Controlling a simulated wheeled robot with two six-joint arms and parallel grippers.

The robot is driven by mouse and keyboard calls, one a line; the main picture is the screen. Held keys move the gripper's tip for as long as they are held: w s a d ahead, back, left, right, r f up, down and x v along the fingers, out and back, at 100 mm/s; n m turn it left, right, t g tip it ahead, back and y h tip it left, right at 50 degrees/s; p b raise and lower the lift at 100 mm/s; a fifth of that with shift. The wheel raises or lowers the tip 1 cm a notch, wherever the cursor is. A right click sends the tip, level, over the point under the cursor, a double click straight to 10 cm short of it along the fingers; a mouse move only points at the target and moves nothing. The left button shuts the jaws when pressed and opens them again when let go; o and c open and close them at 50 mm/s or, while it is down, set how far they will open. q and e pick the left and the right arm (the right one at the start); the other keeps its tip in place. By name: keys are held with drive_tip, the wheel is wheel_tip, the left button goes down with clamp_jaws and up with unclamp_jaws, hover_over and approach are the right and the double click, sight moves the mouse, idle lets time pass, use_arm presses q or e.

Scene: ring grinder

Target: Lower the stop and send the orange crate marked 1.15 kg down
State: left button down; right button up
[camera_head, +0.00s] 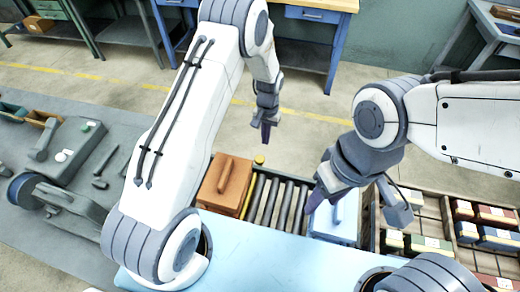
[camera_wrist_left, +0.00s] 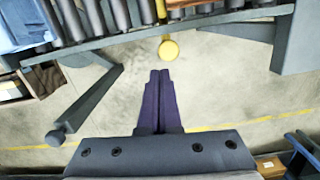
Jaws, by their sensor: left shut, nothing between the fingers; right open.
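The orange crate (camera_head: 226,187) has a raised handle and sits at the left end of the roller conveyor (camera_head: 282,203); no weight mark is readable. A yellow bar, seemingly the stop (camera_head: 249,196), lies along its right side. Its round yellow knob (camera_head: 260,160) sticks out at the far edge and shows in the left wrist view (camera_wrist_left: 168,50). My left gripper (camera_head: 266,137) is shut and empty beyond that edge; in its wrist view the fingertips (camera_wrist_left: 160,73) appear just short of the knob, apart from it. My right gripper (camera_head: 355,205) is open around or above a blue crate (camera_head: 338,222); contact is unclear.
A grey lever with a round end (camera_wrist_left: 86,106) projects from the conveyor frame in the left wrist view. Divided trays (camera_head: 438,225) with small boxes stand right of the conveyor. A grey bench (camera_head: 75,205) with tools is at left.

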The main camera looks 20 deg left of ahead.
sight(260, 157)
use_arm(q)
drive_tip(key=shift+w+a+f, duration=0.25)
drive_tip(key=shift+a+f, duration=0.65)
drive_tip(key=shift+f, duration=0.1)
use_arm(e)
drive_tip(key=shift+r, duration=0.5)
use_arm(q)
drive_tip(key=shift+f, duration=0.1)
drive_tip(key=shift+s+f+b, duration=0.2)
drive_tip(key=shift+f+b, duration=0.75)
drive_tip(key=shift+f, duration=0.75)
drive_tip(key=shift+s+f+b, duration=0.15)
drive_tip(key=shift+f+b, duration=0.8)
drive_tip(key=shift+f, duration=0.75)
use_arm(e)
drive_tip(key=shift+f, duration=2.05)
